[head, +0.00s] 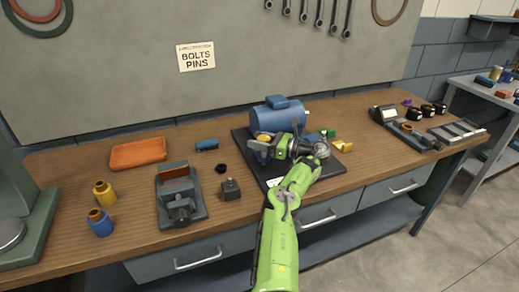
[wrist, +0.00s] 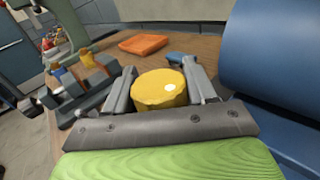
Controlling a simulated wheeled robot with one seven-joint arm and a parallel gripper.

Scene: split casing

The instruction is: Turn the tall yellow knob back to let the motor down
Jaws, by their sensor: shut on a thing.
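The tall yellow knob (wrist: 160,88) sits between the two fingers of my gripper (wrist: 161,90) in the wrist view, and the fingers are shut on its sides. In the head view a bit of the knob (head: 263,138) shows beside my gripper (head: 262,145), in front of the blue motor (head: 278,118). The motor also shows large at the right of the wrist view (wrist: 275,65). The motor is over a black base plate (head: 243,139) on the bench. My arm hides much of the plate and whatever lies under the motor.
An orange tray (head: 138,153), a grey vise (head: 178,195), a small dark block (head: 230,189) and yellow (head: 104,194) and blue (head: 100,222) cylinders stand left on the bench (head: 70,178). A yellow part (head: 342,146) lies right of my gripper.

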